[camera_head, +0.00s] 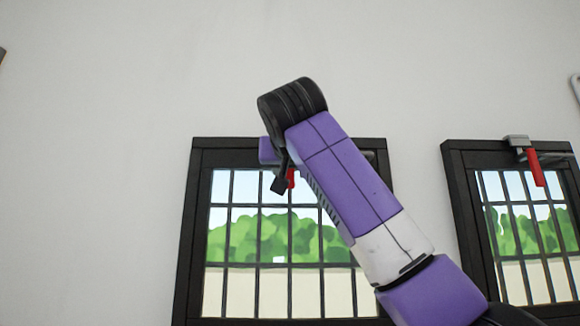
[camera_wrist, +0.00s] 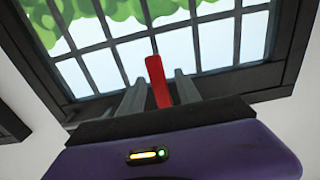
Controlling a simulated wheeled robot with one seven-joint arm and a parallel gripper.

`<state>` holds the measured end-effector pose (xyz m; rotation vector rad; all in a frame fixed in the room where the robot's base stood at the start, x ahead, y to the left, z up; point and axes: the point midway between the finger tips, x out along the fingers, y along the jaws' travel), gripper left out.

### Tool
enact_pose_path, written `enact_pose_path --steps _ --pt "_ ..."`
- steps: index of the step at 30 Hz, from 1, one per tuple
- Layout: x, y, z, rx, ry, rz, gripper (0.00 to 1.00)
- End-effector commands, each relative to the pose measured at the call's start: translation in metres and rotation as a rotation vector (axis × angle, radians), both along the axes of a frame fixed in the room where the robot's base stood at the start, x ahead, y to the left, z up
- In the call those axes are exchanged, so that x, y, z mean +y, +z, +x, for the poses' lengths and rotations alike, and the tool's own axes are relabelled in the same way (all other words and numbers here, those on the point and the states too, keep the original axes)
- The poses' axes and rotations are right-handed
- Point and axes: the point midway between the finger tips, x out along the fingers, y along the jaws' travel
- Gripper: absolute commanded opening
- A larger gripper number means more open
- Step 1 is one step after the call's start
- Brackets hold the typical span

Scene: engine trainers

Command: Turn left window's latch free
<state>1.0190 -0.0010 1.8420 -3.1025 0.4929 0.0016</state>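The left window (camera_head: 198,230) has a black frame, and a red latch handle (camera_head: 291,178) shows at its top edge, partly hidden by my arm. In the wrist view the same red latch handle (camera_wrist: 158,82) stands between the two grey fingers of my gripper (camera_wrist: 160,77). The fingers are apart, one on each side of the handle, and look open around it. A narrow gap shows on the handle's right side; contact on the left is unclear. The latch's base is hidden behind my gripper.
A second window (camera_head: 462,215) stands to the right, with its own red latch handle (camera_head: 537,168) hanging down from a grey mount. The white wall (camera_head: 120,120) above and left of the left window is bare. Dark bars cross the panes.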

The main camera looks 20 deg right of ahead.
Motion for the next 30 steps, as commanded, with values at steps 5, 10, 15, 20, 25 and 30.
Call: enact_pose_path --steps 5,10,15,20,25,30 --pt "0.0002 -0.0005 0.0001 0.0 0.0 0.0 0.4" --pt "0.0003 -0.0003 -0.0001 0.0 0.001 0.0 0.07" --pt "0.0004 -0.0002 -0.0002 0.0 0.0 0.0 0.0" --pt "0.0003 -0.0002 -0.0003 0.0 0.0 0.0 0.0" --pt "0.0003 -0.0001 -0.0004 0.0 0.0 0.0 0.0" --pt "0.0003 0.0 -0.0004 -0.001 0.0 0.0 0.0"
